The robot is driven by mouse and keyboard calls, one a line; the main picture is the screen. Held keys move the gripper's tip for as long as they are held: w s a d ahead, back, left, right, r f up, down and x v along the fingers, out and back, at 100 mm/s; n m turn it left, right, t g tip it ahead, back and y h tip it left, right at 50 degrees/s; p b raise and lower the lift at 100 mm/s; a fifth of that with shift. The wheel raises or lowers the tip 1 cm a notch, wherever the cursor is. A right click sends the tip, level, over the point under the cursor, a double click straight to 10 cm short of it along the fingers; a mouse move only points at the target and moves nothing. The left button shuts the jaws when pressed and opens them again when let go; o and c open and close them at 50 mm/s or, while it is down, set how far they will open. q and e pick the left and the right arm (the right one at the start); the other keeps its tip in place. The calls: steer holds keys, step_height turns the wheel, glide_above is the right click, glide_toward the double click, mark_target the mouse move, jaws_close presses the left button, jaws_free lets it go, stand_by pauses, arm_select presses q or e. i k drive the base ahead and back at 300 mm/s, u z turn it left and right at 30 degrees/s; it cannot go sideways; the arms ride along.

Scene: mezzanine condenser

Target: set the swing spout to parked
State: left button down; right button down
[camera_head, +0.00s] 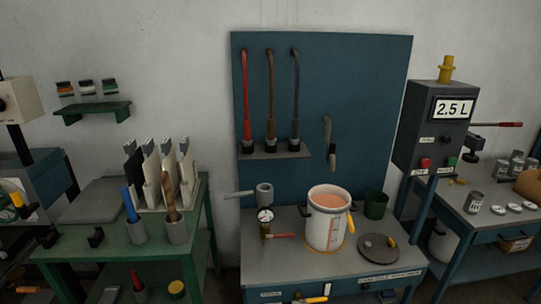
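What looks like the swing spout is a grey pipe fitting (264,191) at the back left of the middle bench, in the head view. Its short arm (238,194) points left, away from the white pot (325,232). Below it is a round white dial (265,215) on a small brownish body, with a red-handled lever (281,235) pointing right. I see no label or mark showing a parked position. Neither of my grippers is in view.
The pot holds orange-pink liquid. A dark round plate (378,248) and a green cup (376,205) stand right of it. A box reading "2.5 L" (434,128) hangs further right. A green bench (120,255) with racked boards is left. The middle bench's front left is clear.

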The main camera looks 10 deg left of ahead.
mark_target(331, 147)
steer(key=u, duration=0.2)
steer(key=i, duration=0.85)
steer(key=z, duration=0.85)
steer(key=i, duration=0.6)
steer(key=z, duration=0.75)
